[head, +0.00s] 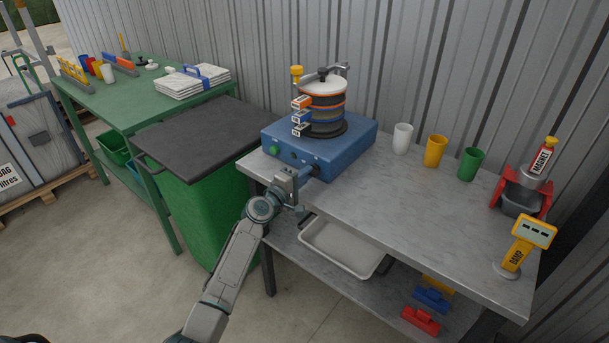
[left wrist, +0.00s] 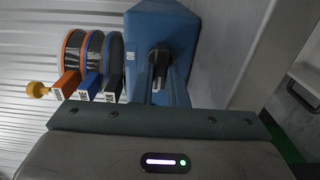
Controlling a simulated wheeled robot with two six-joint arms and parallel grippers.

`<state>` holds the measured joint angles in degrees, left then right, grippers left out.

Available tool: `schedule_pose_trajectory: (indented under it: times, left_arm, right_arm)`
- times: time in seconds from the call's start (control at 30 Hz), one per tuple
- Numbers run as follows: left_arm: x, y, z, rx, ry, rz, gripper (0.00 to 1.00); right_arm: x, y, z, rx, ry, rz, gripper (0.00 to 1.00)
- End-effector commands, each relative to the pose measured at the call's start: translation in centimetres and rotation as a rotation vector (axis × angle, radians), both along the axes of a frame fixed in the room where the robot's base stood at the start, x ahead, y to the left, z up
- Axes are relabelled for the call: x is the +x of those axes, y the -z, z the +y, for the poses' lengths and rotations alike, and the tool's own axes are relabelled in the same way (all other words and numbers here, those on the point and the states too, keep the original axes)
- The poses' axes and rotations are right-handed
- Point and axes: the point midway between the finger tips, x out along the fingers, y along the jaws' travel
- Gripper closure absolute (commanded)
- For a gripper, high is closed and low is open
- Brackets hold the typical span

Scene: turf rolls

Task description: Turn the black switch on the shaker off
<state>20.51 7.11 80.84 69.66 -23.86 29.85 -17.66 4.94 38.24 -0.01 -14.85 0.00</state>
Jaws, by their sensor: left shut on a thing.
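The shaker is a blue box (head: 340,150) on the grey metal bench, with a stack of round sieves (head: 323,108) on top. Its front has a green button (head: 301,149). My left gripper (head: 306,174) is at the right part of the shaker's front, and hides the switch in the head view. In the left wrist view the black switch (left wrist: 158,55) shows on the blue front, with a white "ON" label (left wrist: 127,76) beside it. My left gripper (left wrist: 159,80) is shut on the switch. My right gripper is not in view.
On the bench (head: 420,215) stand a white cup (head: 402,138), a yellow cup (head: 434,151) and a green cup (head: 470,164). A yellow device (head: 525,243) is at the right end. A white tray (head: 343,246) lies below. A green bin (head: 210,200) stands left of the arm.

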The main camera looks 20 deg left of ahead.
Motion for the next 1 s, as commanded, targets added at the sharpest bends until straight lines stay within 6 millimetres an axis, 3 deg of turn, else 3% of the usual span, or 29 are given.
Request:
schedule_pose_trajectory:
  times: [0.37, 0.4, 0.5, 0.83, 1.0]
  left_arm:
    - [0.0, 0.1, 0.0, -0.007, 0.0, 0.005, 1.0]
    - [0.0, 0.1, 0.0, -0.007, 0.0, 0.005, 0.85]
    - [0.0, 0.1, 0.0, -0.006, 0.0, 0.004, 0.66]
    - [-0.2, 0.1, 0.1, -0.004, 0.0, 0.003, 0.65]
    - [-2.3, 0.2, 0.8, -0.002, 0.0, 0.003, 0.65]
  right_arm:
    - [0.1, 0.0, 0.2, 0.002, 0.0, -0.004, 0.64]
    - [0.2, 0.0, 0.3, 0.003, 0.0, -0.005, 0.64]
    - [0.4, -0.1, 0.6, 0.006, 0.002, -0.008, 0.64]
    - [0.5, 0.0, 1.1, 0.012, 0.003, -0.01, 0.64]
    - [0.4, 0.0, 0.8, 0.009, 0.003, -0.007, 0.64]
